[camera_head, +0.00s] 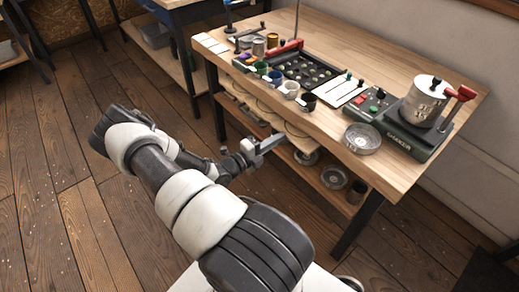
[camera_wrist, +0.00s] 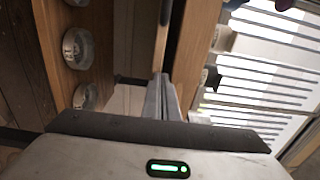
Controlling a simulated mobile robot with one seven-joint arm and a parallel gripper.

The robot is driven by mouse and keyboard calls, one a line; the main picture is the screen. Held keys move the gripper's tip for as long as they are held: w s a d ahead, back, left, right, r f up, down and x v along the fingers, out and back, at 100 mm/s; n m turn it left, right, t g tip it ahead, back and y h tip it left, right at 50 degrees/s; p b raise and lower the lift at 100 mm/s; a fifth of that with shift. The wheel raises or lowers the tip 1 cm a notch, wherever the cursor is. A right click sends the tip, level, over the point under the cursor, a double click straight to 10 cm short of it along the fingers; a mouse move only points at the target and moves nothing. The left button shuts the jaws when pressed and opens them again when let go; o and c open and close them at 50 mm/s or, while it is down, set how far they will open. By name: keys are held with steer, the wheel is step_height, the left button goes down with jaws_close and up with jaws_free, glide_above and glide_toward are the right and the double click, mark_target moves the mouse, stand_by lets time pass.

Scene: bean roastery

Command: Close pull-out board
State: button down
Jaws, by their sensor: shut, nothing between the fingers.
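The pull-out board (camera_head: 300,140) is a light wooden panel under the front edge of the workbench top (camera_head: 330,118). In the head view its front part sticks out a little from under the top, partly hidden by my gripper (camera_head: 272,144). In the wrist view the board's edge (camera_wrist: 162,38) is a thin wooden strip beside the bench top's edge (camera_wrist: 190,60). My gripper's fingers (camera_wrist: 164,88) are shut and empty, pointing at the board's edge. I cannot tell whether they touch it.
Cups (camera_head: 291,90), a roasting tray (camera_head: 300,70) and a scale with a metal pot (camera_head: 426,100) stand on the bench. A glass dish (camera_head: 362,138) sits near its front edge. A lower shelf (camera_head: 330,185) holds round dishes. Open wooden floor (camera_head: 90,225) lies to the left.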

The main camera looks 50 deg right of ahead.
mark_target(288, 132)
steer(key=x, duration=0.4)
steer(key=shift+d, duration=0.35)
steer(key=shift+d+r, duration=0.1)
steer(key=shift+d, duration=0.05)
steer(key=shift+a, duration=0.4)
steer(key=p+v, duration=0.2)
steer(key=v, duration=1.1)
steer(key=shift+a, duration=0.4)
